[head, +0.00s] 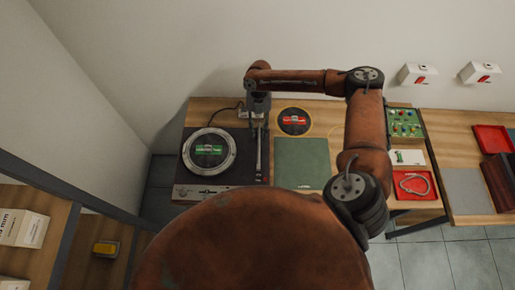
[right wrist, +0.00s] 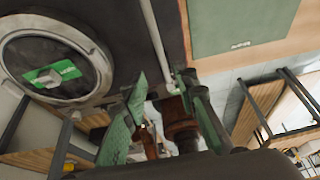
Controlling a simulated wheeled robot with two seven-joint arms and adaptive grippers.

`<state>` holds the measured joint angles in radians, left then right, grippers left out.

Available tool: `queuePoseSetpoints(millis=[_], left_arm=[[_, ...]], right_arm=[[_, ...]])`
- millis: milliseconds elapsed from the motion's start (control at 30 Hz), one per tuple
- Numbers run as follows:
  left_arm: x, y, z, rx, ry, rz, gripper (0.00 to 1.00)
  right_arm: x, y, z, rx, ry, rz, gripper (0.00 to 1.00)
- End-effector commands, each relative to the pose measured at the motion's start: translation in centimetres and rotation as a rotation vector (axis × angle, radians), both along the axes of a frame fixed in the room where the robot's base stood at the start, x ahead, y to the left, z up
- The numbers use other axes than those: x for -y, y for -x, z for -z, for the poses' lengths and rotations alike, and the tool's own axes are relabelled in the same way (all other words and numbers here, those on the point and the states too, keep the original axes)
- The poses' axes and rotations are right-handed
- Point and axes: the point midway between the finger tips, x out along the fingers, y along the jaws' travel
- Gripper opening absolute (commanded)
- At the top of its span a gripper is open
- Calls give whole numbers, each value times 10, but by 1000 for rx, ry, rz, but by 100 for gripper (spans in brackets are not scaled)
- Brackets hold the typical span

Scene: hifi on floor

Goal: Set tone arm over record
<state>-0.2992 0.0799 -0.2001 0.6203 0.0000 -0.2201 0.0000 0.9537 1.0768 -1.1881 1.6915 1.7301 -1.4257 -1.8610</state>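The turntable (head: 187,178) stands at the left end of the wooden table. A dark record with a green label (head: 209,152) lies on it inside a silver ring; it also shows in the right wrist view (right wrist: 32,78). The pale tone arm (head: 259,160) runs along the turntable's right side, beside the record and not over it. In the right wrist view the tone arm (right wrist: 154,40) reaches down to between my fingertips. My right gripper (head: 258,122) is over the tone arm's far part, its green-padded fingers (right wrist: 164,90) apart; contact cannot be told. My left gripper is out of view.
A black disc with a red label (head: 295,122) and a green sleeve (head: 302,163) lie right of the turntable. Farther right are a green board (head: 405,124) and a red tray (head: 416,186). A wooden shelf (head: 30,195) stands at the left.

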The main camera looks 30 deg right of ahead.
Motion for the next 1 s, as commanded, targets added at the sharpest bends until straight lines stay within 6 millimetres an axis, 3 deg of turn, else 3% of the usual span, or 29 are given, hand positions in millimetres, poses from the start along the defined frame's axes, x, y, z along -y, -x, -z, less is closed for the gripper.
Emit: queuePoseSetpoints(millis=[600,1000], left_arm=[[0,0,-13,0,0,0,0],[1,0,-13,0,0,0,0]], right_arm=[[-13,25,69,-1,0,3,27],[-14,27,76,-1,0,3,25]])
